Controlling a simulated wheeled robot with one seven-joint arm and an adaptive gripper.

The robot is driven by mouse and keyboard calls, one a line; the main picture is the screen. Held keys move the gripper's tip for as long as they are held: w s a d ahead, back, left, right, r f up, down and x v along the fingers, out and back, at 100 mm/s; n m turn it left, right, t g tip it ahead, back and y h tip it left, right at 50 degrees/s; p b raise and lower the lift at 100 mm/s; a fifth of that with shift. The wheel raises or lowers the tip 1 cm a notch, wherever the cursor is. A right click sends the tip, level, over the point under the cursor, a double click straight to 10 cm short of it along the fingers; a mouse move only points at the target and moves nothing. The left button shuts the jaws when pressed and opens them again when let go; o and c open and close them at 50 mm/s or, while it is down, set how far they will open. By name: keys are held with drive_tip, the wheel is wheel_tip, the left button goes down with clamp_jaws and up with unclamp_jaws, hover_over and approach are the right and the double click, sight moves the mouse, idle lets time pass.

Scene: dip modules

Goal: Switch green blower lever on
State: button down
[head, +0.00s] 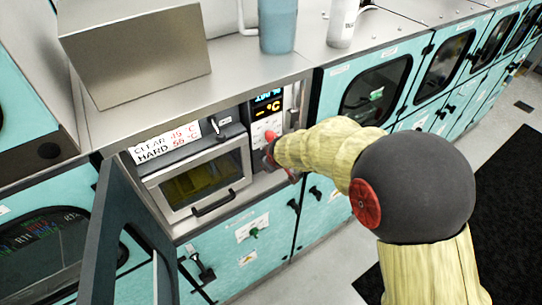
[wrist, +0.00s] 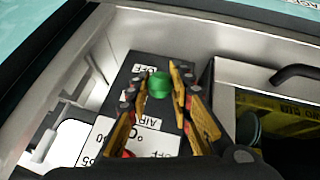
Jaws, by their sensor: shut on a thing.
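The green blower lever (wrist: 159,84) shows as a round green knob on a dark control panel in the wrist view. My gripper (wrist: 160,80) has its yellow fingers on either side of the knob and is shut on it. Labels on the panel read "OFF" and "AIR", upside down in this view. In the head view my gripper (head: 270,152) is at the panel right of the oven-like window, under a lit display (head: 267,103). The lever is hidden there by my gripper and arm.
A windowed door (head: 200,178) with a dark handle is left of the panel. An open dark-framed door (head: 125,235) stands at the lower left. A metal box (head: 135,55), a blue cup (head: 277,28) and a white bottle (head: 342,24) stand on the counter. Floor is free at right.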

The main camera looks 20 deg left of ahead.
drive_tip(key=shift+w+a+r+g+h+p, duration=0.1)
drive_tip(key=shift+a+r+g+h+p, duration=0.15)
drive_tip(key=shift+p, duration=0.6)
drive_tip(key=shift+d+f, duration=0.1)
drive_tip(key=shift+d, duration=0.05)
drive_tip(key=c, duration=1.6)
unclamp_jaws()
drive_tip(key=shift+o, duration=0.2)
drive_tip(key=v, duration=1.2)
drive_tip(key=shift+w, duration=0.1)
